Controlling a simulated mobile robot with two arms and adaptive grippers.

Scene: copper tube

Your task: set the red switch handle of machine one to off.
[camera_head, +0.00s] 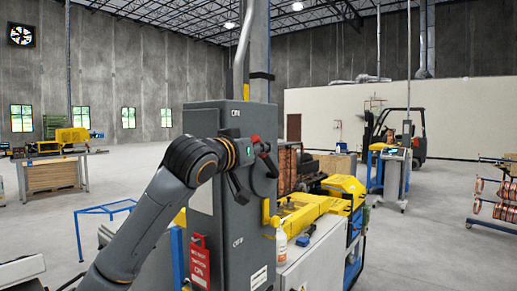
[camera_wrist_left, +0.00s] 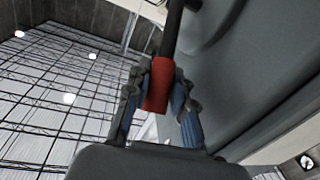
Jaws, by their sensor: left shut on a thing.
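The tall grey switch cabinet (camera_head: 216,122) stands in the middle of the head view, with small white labels above and below the switch. The red switch handle (camera_head: 256,139) shows as a small red patch on the cabinet's right-hand side, at the upper part. My left gripper (camera_head: 262,149) is at it, with my arm reaching across the cabinet front. In the left wrist view the red grip (camera_wrist_left: 158,85) on a dark rod sits between the fingers of my left gripper (camera_wrist_left: 160,95), which is shut on it. The handle's pivot is largely hidden by my wrist. My right gripper is not in view.
A red tag (camera_head: 199,262) hangs on the cabinet's lower front. Right of it are a yellow machine (camera_head: 302,212) and a white spray bottle (camera_head: 281,244). A blue frame (camera_head: 105,209) stands at the left. A forklift (camera_head: 415,140) is further back. Open floor lies at the left.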

